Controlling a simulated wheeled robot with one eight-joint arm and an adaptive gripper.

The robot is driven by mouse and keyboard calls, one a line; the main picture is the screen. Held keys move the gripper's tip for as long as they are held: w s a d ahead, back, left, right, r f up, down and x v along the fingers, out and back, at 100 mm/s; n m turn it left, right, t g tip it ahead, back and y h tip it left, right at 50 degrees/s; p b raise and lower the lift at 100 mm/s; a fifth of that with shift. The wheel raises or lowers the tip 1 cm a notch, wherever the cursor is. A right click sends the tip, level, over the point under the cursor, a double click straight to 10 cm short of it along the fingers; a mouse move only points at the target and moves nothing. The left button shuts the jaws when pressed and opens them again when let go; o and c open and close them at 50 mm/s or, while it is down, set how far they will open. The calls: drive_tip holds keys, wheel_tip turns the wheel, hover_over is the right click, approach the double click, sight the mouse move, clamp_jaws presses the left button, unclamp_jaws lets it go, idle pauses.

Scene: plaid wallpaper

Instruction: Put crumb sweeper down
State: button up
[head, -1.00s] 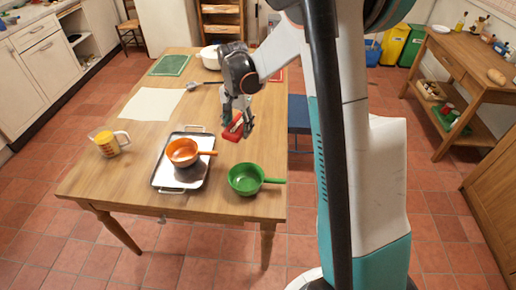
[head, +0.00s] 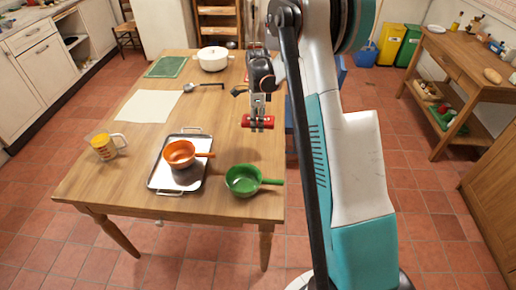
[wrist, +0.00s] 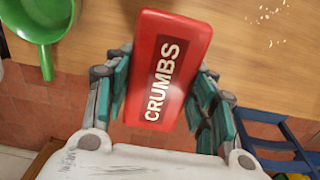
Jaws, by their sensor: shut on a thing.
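The crumb sweeper (head: 258,121) is a red block with a dark label reading CRUMBS. It also shows large in the middle of the wrist view (wrist: 168,70). My gripper (head: 260,110) is shut on it, with one finger at each long side. In the head view the sweeper appears over the right part of the wooden table (head: 225,130), near its right edge. I cannot tell the exact gap to the tabletop. Pale crumbs (wrist: 268,14) lie on the table in the wrist view, up and right of the sweeper.
A green pan (head: 243,180) stands at the near right corner. An orange pan (head: 180,153) sits on a metal tray (head: 160,178). A white pot (head: 212,60), ladle (head: 190,87), white sheet (head: 148,106) and measuring jug (head: 104,147) are also on the table. Bare wood lies left of the sweeper.

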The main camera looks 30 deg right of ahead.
sight(258, 150)
wheel_tip(258, 150, down, 13)
drive_tip(key=b, duration=0.3)
drive_tip(key=shift+f+b, duration=0.2)
drive_tip(key=shift+b, duration=0.15)
drive_tip(key=shift+r, duration=0.1)
drive_tip(key=shift+s+a+f+b, duration=0.1)
drive_tip(key=shift+s+f+b, duration=0.1)
drive_tip(key=shift+f+b, duration=0.35)
drive_tip(key=o, duration=1.1)
drive_tip(key=shift+w+f, duration=0.1)
drive_tip(key=shift+f, duration=0.05)
